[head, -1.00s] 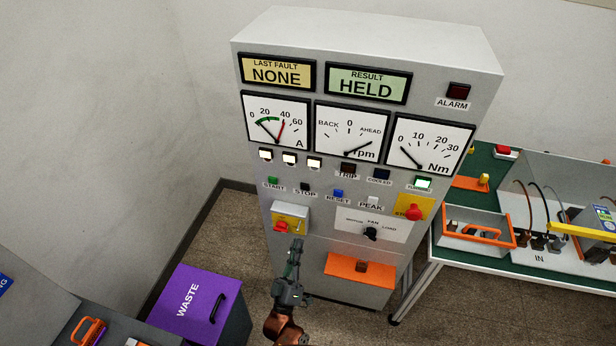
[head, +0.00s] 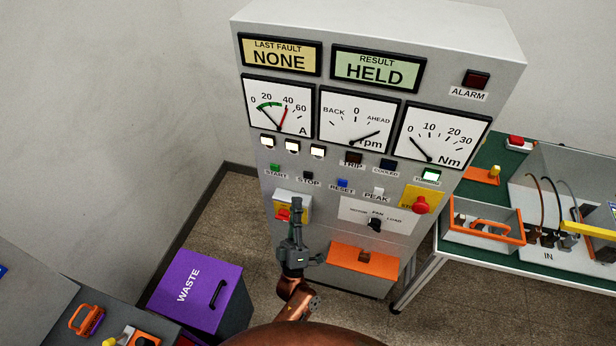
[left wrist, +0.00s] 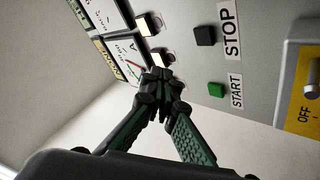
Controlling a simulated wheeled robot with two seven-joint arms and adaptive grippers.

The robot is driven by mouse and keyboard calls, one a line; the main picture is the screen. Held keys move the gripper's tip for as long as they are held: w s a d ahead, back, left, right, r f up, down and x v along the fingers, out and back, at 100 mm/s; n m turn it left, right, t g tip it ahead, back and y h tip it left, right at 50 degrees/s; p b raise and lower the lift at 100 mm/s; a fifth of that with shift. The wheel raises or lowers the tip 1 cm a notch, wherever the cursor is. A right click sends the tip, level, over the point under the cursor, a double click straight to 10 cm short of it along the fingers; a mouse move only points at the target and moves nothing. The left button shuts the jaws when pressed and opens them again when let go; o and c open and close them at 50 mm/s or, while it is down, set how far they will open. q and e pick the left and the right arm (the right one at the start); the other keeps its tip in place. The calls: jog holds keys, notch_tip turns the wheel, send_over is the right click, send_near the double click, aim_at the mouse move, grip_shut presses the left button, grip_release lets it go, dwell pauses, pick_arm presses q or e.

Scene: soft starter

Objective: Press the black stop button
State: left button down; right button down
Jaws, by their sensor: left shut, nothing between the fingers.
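The black stop button (head: 308,175) sits in the button row on the grey cabinet's front, above its STOP label; it also shows in the left wrist view (left wrist: 205,36). The green start button (head: 275,168) is to its left, and in the left wrist view (left wrist: 216,90) it lies below the stop button. My left gripper (head: 297,203) is below the stop button in the head view, in front of the cabinet. In the left wrist view its fingertips (left wrist: 160,76) are together and empty, apart from the stop button. My right gripper is out of view.
A yellow switch plate with a red handle (head: 284,214) is just left of my left gripper. The blue reset button (head: 342,183) is right of stop. A red emergency button (head: 420,204), an orange tray (head: 362,259) and a purple waste bin (head: 188,290) are nearby.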

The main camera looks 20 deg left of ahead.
aim_at(308, 176)
pick_arm(q)
jog(key=w+b, duration=0.2)
jog(key=w, duration=0.5)
jog(key=shift+d, duration=0.15)
dwell(1.2)
jog(key=shift+w, duration=0.1)
jog(key=shift+w, duration=0.3)
